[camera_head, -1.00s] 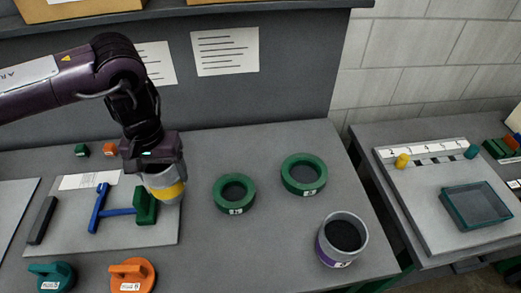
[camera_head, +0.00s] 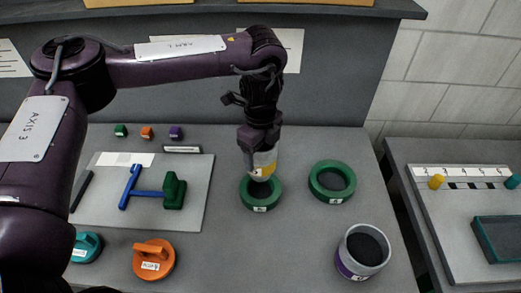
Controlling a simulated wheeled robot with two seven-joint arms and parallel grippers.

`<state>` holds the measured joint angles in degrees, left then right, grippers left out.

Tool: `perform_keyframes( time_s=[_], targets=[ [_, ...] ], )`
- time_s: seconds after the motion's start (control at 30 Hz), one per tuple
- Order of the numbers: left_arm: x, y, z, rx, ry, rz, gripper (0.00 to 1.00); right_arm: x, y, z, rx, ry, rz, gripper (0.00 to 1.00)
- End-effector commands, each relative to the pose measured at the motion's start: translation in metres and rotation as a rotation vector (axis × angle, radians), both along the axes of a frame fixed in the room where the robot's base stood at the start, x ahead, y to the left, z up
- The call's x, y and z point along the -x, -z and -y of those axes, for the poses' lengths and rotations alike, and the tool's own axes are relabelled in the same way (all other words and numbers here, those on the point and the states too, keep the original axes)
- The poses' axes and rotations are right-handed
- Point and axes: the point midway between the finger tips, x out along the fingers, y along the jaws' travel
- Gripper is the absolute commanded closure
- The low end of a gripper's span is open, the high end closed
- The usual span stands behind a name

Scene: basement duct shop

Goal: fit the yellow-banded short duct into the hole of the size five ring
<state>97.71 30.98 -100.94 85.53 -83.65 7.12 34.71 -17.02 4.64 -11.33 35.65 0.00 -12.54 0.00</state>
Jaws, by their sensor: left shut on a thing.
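The yellow-banded short duct (camera_head: 263,164) is grey with a yellow band. My left gripper (camera_head: 260,145) is shut on its upper part and holds it over the left green ring (camera_head: 261,207). The duct's lower end overlaps the back of that ring's hole; I cannot tell whether it is above the hole or just inside it. A second, slightly larger green ring (camera_head: 320,193) lies to the right with its dark hole empty. Both rings carry small labels on the front, too small to read surely. My right gripper is not in view.
A purple-banded grey duct (camera_head: 347,263) stands at the front right. An orange handled disc (camera_head: 154,262) and a teal one (camera_head: 87,246) sit at the front left. A grey board (camera_head: 152,220) holds a blue tool and green block. A side table stands right.

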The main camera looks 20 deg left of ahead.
Motion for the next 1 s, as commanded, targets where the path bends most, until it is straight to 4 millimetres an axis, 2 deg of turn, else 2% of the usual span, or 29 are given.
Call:
perform_keyframes(
  time_s=[0.17,0.63,1.0],
  targets=[
    [0.0,0.008,0.0,0.0,0.019,0.0,0.58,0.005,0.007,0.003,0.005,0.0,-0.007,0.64],
    [0.0,0.051,0.0,0.0,0.016,0.0,0.58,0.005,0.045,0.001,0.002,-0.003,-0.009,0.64],
    [0.0,0.055,0.0,0.0,0.015,0.0,0.58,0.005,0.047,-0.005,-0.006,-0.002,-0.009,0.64]
  ],
)
